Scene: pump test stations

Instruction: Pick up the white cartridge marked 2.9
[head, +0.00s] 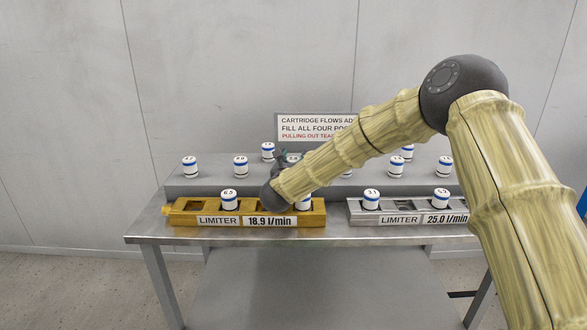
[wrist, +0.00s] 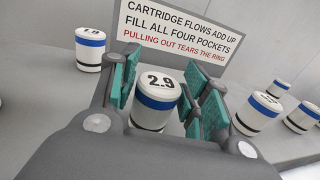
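The white cartridge marked 2.9 (wrist: 155,100), with a blue band, stands upright between the teal-padded fingers of my gripper (wrist: 168,92) in the wrist view. The fingers are open on either side of it, and a small gap shows at its right. In the head view my gripper (head: 283,165) is over the raised grey step, and my forearm and gripper hide most of the cartridge (head: 293,157).
Another cartridge (wrist: 90,48) stands behind to the left; its mark looks like 1.9. More cartridges stand on the step (head: 215,185). A gold limiter block (head: 180,218) and a silver limiter block (head: 356,217) each hold cartridges in front. A sign (wrist: 185,35) stands behind.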

